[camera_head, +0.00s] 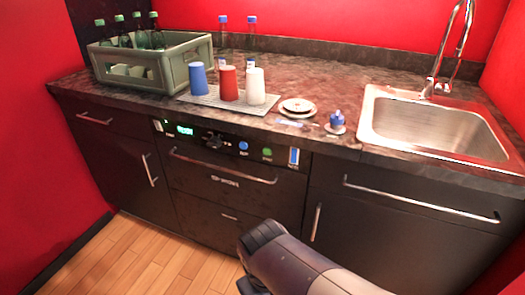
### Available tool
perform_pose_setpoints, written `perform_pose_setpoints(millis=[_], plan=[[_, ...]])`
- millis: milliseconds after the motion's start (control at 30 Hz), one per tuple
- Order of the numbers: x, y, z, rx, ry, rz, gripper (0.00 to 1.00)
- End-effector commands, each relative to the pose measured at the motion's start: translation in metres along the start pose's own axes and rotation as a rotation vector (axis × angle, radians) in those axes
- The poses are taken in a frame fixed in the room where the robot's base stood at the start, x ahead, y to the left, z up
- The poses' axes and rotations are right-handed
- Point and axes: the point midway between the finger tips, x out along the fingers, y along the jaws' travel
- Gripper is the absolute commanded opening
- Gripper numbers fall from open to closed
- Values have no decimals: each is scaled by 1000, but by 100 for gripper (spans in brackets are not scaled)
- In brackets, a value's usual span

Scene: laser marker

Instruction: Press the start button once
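The control panel is on the front of the dark built-in appliance (228,188), just under the countertop. It has a lit green display (184,130), a dark knob (214,140), a round blue button (243,146), a round green button (267,152) and a blue-and-white upright rectangle (294,156). The labels are too small to read, so I cannot tell by text which button is start. My arm enters from the bottom edge, and its dark rounded part is below and apart from the panel. No gripper fingers show.
A grey-green crate (163,68) with several bottles stands on the left of the countertop (310,85). Blue (198,79), red (228,83) and white (255,87) cups stand on a mat. A bar handle (222,168) sticks out below the panel. A sink (432,124) is at right.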

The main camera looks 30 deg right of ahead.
Motion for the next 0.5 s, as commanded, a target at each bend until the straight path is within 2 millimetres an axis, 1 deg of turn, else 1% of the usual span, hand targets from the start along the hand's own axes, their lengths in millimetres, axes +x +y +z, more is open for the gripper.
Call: perform_pose_setpoints(millis=[33, 133, 500], plan=[[0, 0, 0, 0, 0, 0, 8], [0, 0, 0, 0, 0, 0, 0], [0, 0, 0, 0, 0, 0, 0]])
